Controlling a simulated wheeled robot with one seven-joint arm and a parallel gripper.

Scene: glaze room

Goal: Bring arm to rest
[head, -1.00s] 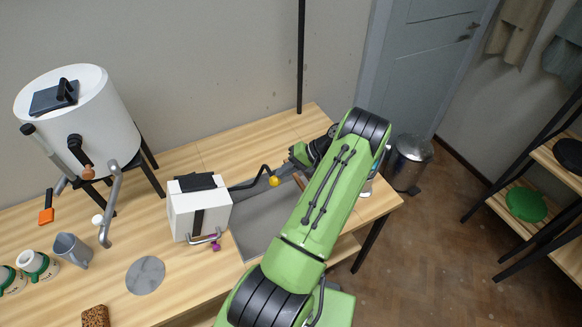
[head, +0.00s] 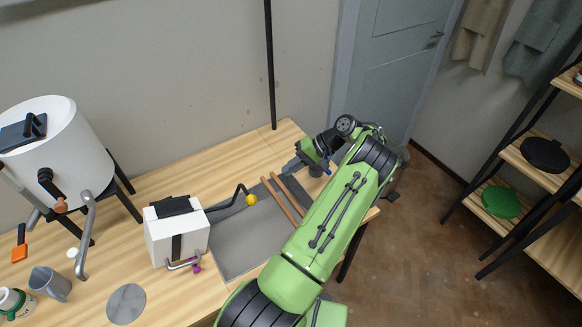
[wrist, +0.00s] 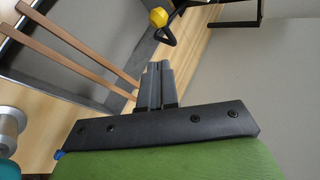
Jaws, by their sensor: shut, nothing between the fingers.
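My gripper (head: 293,167) is at the end of my green arm, above the back right part of the table. Its fingers (wrist: 154,84) are together in the wrist view, with nothing between them. The gripper is behind and to the right of the grey tray (head: 231,250). Two wooden rods (head: 284,200) lie across the tray's right side, and they also show left of the fingers in the wrist view (wrist: 80,45). My arm hides part of the tray's right side and the table there.
A white box (head: 178,242) with a yellow-knobbed crank (head: 251,199) stands left of the tray. A white drum (head: 60,150) on a stand is at the far left. A shelf (head: 545,205) is at right. Brown floor (head: 420,260) is open between table and shelf.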

